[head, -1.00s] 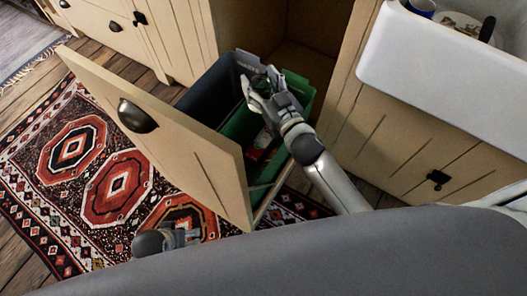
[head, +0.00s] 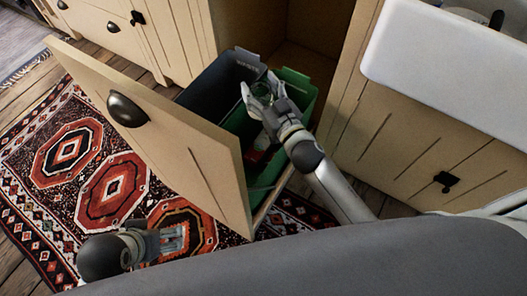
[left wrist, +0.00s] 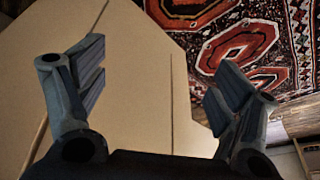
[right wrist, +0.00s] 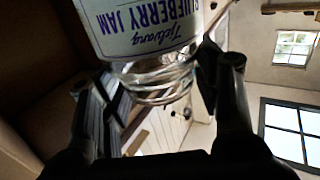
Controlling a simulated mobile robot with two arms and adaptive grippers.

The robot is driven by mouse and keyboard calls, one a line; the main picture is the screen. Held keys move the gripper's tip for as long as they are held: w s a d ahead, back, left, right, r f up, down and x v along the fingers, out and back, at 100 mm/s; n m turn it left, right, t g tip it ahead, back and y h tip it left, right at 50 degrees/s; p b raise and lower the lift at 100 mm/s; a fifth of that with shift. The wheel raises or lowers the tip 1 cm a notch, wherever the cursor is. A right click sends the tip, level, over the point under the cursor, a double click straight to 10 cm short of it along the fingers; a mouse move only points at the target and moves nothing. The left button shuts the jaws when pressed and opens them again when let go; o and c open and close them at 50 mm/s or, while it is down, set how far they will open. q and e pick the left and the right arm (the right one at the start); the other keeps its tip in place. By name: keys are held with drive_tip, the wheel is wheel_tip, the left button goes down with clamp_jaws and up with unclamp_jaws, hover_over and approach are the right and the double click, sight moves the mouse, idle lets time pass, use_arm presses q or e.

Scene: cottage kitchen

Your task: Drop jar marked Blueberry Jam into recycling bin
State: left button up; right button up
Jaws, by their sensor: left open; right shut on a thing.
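The Blueberry Jam jar (right wrist: 140,28) is clear glass with a white label, and fills the top of the right wrist view with its lettering upside down. My right gripper (head: 264,90) is shut on the jar and holds it above the pull-out bins; the head view shows only a little of the glass. A green bin (head: 298,88) and a dark grey bin (head: 213,88) stand side by side in the open drawer. My left gripper (head: 172,240) is open and empty, low in front of the drawer.
The cream drawer front (head: 185,133) with its dark cup handle (head: 127,108) stands between the rug (head: 110,190) and the bins. Something red and white (head: 258,158) lies inside the green bin. A white sink (head: 445,60) is at the right, above cabinet doors.

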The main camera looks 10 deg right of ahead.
drive_tip(key=shift+f+b, duration=0.45)
drive_tip(key=shift+f, duration=0.25)
use_arm(q)
drive_tip(key=shift+w+d+f+t, duration=0.2)
drive_tip(key=shift+w+f+t, duration=0.1)
drive_tip(key=shift+w, duration=0.4)
drive_tip(key=shift+w+d+f+t, duration=0.2)
drive_tip(key=shift+w+f+t, duration=0.1)
drive_tip(key=shift+w, duration=0.35)
use_arm(e)
drive_tip(key=shift+f, duration=0.15)
drive_tip(key=o, duration=1.5)
drive_tip(key=shift+o, duration=0.2)
drive_tip(key=v, duration=1.2)
